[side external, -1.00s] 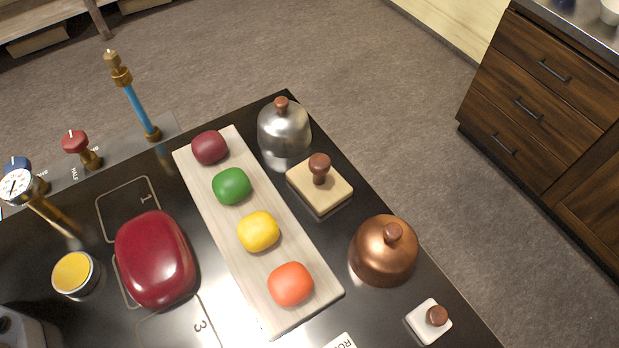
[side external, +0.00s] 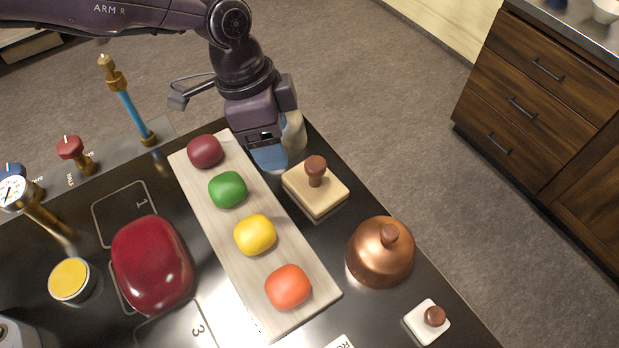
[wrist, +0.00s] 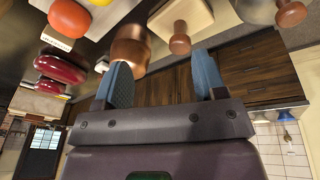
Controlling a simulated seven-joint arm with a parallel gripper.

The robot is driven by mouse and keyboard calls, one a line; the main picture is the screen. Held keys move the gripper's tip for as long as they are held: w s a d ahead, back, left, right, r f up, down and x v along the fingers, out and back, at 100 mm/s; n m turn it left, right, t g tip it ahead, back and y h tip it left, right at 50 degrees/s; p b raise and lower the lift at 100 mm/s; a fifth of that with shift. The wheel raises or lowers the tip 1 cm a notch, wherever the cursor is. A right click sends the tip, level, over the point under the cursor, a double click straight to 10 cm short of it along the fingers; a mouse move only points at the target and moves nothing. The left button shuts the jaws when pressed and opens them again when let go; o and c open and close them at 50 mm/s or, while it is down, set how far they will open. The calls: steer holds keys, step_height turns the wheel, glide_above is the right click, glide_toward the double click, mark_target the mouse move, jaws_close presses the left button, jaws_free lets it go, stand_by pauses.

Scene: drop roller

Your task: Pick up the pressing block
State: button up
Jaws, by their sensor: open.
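The pressing block (side external: 316,190) is a flat, pale wooden block with an upright brown knob handle. It stands on the black worktop, right of the pale board, between the steel dome (side external: 295,132) and the copper dome (side external: 381,254). In the wrist view the pressing block (wrist: 187,15) shows at the top, its knob beyond the fingertips. My gripper (side external: 268,157) has blue fingers and hangs in front of the steel dome, hiding most of it, up and left of the block in the side view. In the wrist view my gripper (wrist: 160,62) is open with nothing between the fingers.
A pale board (side external: 262,287) holds dark red, green, yellow and orange lumps. A large red rounded lump (side external: 152,262), a yellow-topped tin (side external: 70,279) and taps stand to the left. A small white block with a brown knob (side external: 422,326) sits near the right edge.

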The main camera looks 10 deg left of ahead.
mark_target(310, 163)
steer(key=w+d+f, duration=0.1)
steer(key=f, duration=0.2)
steer(key=w+d+f+m, duration=0.1)
steer(key=d+f, duration=0.1)
steer(key=f, duration=0.1)
steer(key=w+d+f+m, duration=0.1)
steer(key=d+f, duration=0.1)
steer(key=f, duration=0.2)
steer(key=shift+f+t+h, duration=0.1)
steer(key=shift+t+h, duration=0.2)
steer(key=c, duration=1)
steer(key=shift+c, duration=0.3)
